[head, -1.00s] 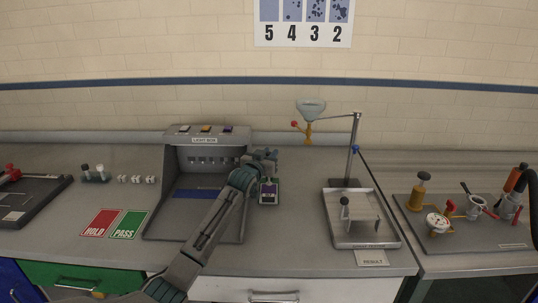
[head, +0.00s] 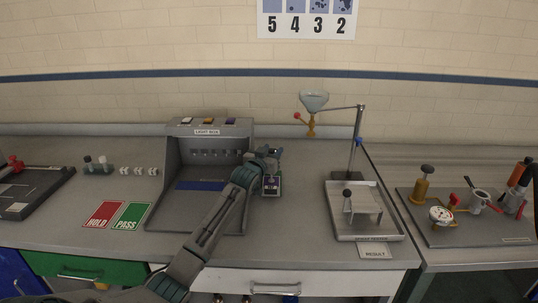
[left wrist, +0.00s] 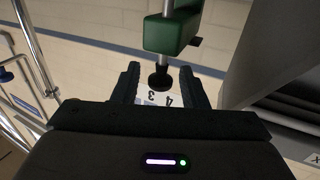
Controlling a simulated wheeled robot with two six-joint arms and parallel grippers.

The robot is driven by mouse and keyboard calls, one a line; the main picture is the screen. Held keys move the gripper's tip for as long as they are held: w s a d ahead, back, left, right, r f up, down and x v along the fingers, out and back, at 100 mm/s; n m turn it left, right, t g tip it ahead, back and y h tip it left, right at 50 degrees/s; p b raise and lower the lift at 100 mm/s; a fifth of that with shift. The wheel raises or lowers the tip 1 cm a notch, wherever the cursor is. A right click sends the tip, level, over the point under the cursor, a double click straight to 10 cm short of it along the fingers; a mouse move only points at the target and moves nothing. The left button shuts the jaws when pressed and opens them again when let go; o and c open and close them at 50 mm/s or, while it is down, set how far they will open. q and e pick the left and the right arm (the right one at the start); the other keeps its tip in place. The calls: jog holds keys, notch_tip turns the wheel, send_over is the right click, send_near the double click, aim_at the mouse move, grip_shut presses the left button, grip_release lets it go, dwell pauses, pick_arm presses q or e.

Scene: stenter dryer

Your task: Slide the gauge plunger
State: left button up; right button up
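The gauge (head: 271,188) stands on the bench just right of the light box, a small upright device with a pale and dark face. In the left wrist view its green body (left wrist: 170,33) shows at the top, with a metal rod and a dark round plunger knob (left wrist: 160,77) at the rod's end. My left gripper (head: 269,153) is at the top of the gauge. In the left wrist view its fingers (left wrist: 160,85) are apart, with the knob between them and gaps visible on both sides. My right gripper is not in view.
The grey light box (head: 207,160) stands close to the left of the gauge. A stand with a glass funnel (head: 314,102) and a tray (head: 365,236) are to the right. Red HOLD and green PASS cards (head: 131,215) lie at left. Bench between gauge and tray is clear.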

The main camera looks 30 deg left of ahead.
pick_arm(q)
jog(key=s+d+b, duration=0.1)
jog(key=s+b, duration=0.1)
jog(key=s, duration=0.8)
jog(key=shift+s+d+b, duration=0.3)
jog(key=shift+s+b, duration=0.05)
jog(key=shift+b, duration=0.05)
jog(key=shift+r, duration=0.1)
